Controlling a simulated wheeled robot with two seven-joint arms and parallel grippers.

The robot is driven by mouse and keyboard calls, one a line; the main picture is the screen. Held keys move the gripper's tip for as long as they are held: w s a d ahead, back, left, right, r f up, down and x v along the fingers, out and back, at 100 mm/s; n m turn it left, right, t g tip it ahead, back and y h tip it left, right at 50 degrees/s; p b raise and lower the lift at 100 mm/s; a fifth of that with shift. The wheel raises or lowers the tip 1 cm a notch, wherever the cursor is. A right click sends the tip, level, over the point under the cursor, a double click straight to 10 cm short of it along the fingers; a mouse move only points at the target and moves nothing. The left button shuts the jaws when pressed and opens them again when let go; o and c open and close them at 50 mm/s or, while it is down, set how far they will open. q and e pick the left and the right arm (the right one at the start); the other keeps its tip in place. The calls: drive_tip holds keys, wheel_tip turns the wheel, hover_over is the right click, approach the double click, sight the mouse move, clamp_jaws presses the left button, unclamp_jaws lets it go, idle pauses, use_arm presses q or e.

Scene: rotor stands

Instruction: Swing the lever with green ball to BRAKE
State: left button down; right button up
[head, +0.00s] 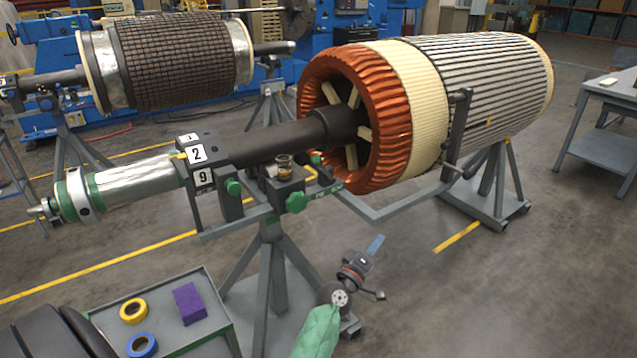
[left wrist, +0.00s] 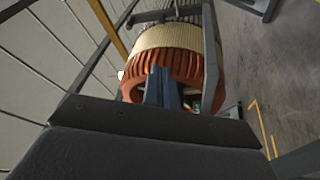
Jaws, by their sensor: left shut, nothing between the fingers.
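A small green ball (head: 316,160) shows near the shaft, at the right of the front stand; its lever is too small to make out. A green label strip (head: 328,190) lies below it, its lettering too small to read for sure. I cannot make out a BRAKE mark. My left gripper (head: 376,242) is in front of the stand, below and right of the ball, apart from it. Its blue fingers (left wrist: 162,75) are together and empty in the left wrist view, pointing toward the orange rotor end. My right gripper is in neither view.
The rotor (head: 425,105) rests between the front stand (head: 272,260) and a rear stand (head: 495,190). Green knobs (head: 297,201) stick out by the ball. A cart (head: 205,335) with tape rolls and a purple block stands at lower left.

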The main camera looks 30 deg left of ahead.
use_arm(q)
drive_tip(key=w+a+r+n+y, duration=0.4)
drive_tip(key=a+n+y, duration=0.4)
drive_tip(key=a+n, duration=0.1)
drive_tip(key=n+g+y, duration=0.6)
drive_tip(key=n+y, duration=0.3)
drive_tip(key=n, duration=0.3)
approach(324, 169)
drive_tip(key=s, duration=0.1)
drive_tip(key=s+f, duration=0.1)
drive_tip(key=s, duration=0.1)
drive_tip(key=shift+f, duration=0.1)
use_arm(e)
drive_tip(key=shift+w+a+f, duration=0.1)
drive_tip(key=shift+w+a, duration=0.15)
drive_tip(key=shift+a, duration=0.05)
